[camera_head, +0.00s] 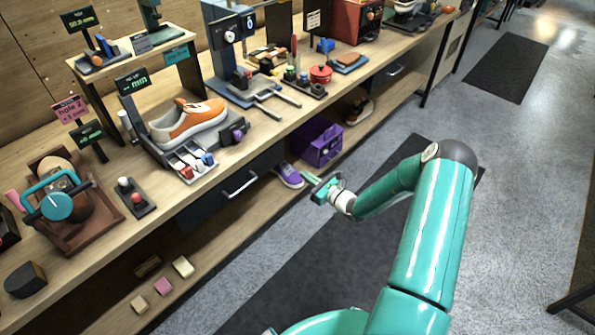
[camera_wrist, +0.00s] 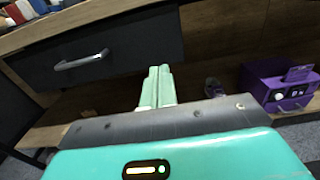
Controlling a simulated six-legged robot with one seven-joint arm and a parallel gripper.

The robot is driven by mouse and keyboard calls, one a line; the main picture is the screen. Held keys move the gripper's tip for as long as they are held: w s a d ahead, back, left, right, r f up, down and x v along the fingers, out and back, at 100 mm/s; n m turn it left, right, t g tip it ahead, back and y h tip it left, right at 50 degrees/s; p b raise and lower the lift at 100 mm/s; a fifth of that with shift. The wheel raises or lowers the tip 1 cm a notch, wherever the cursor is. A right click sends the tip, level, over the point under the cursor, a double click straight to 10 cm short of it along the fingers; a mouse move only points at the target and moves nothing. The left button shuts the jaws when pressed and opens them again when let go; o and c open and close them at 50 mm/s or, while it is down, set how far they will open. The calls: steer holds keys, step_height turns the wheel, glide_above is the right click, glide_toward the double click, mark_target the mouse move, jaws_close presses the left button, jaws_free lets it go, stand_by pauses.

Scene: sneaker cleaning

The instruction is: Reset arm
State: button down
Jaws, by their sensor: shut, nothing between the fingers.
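My gripper (camera_head: 311,179) is in front of the workbench in the head view, above the floor mat and near the lower shelf. Its pale green fingers (camera_wrist: 157,88) are together in the wrist view, with nothing between them. An orange and white sneaker (camera_head: 190,121) sits on a stand on the bench top. A purple sneaker (camera_head: 289,175) lies on the lower shelf, just left of my gripper in the head view. The purple sneaker also shows, small, in the wrist view (camera_wrist: 213,87).
A purple box (camera_head: 319,142) stands on the lower shelf, also in the wrist view (camera_wrist: 283,88). A dark drawer with a metal handle (camera_head: 240,185) is under the bench top. Small blocks (camera_head: 163,286) lie on the shelf at lower left. The dark mat (camera_head: 300,262) is clear.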

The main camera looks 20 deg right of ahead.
steer(key=shift+s+d, duration=0.3)
steer(key=shift+s, duration=0.2)
steer(key=s+a+r+n+g+y, duration=0.1)
steer(key=s+a+r+n+g, duration=0.55)
steer(key=r+n, duration=0.35)
steer(key=s+a+r+n+g+y, duration=0.1)
steer(key=s+a+r+n+g, duration=0.6)
steer(key=r, duration=0.4)
steer(key=s+d+r+n+t+h, duration=0.1)
steer(key=s+r+n+t+h, duration=0.1)
steer(key=s+r+n+h, duration=0.3)
steer(key=s+d+r+n+t+h, duration=0.1)
steer(key=s+d+r+n+h, duration=0.1)
steer(key=s+r+n+h, duration=0.4)
steer(key=s+r+n, duration=0.1)
steer(key=s+r, duration=0.4)
steer(key=s, duration=0.4)
steer(key=shift+d+r+n+t, duration=0.15)
steer(key=shift+d+n+t, duration=0.1)
steer(key=shift+n+t, duration=0.15)
